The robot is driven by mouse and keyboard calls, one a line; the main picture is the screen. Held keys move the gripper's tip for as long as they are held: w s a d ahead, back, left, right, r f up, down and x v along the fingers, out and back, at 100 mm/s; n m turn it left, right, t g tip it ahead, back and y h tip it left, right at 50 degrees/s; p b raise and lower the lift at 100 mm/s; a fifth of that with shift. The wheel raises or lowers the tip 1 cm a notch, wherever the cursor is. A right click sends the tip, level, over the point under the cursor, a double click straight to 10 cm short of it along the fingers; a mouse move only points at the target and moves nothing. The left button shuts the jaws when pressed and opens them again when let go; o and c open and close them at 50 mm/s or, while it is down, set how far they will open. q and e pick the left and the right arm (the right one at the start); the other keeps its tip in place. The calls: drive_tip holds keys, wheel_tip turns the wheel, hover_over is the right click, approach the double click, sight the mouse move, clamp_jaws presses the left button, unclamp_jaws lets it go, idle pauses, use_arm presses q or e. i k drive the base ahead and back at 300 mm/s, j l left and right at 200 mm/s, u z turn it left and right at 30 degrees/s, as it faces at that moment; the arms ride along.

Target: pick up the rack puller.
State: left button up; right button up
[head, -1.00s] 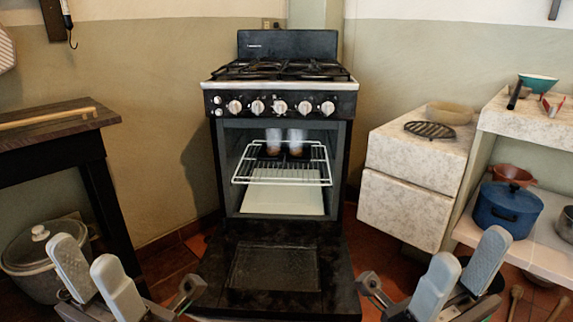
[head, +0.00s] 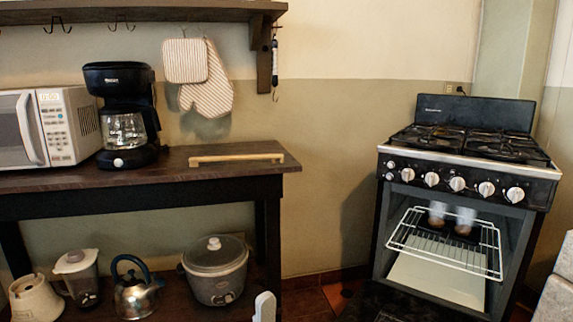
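The rack puller, a long pale wooden stick (head: 236,158), lies flat near the right end of the dark wooden table (head: 180,183) in the head view. Nothing holds it. One grey fingertip of my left gripper (head: 265,307) shows at the bottom edge, below and in front of the table and apart from the stick. Its other finger is out of frame, so its opening cannot be seen. My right gripper is out of view.
A coffee maker (head: 123,118) and a microwave (head: 48,128) stand left of the stick. A shelf (head: 150,10) hangs above, with mitts (head: 205,90). A slow cooker (head: 215,272) sits below. The open oven (head: 440,240) stands at right. Tabletop around the stick is clear.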

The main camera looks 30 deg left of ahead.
sight(195, 162)
drive_tip(key=i+j+u, duration=0.6)
drive_tip(key=u, duration=0.2)
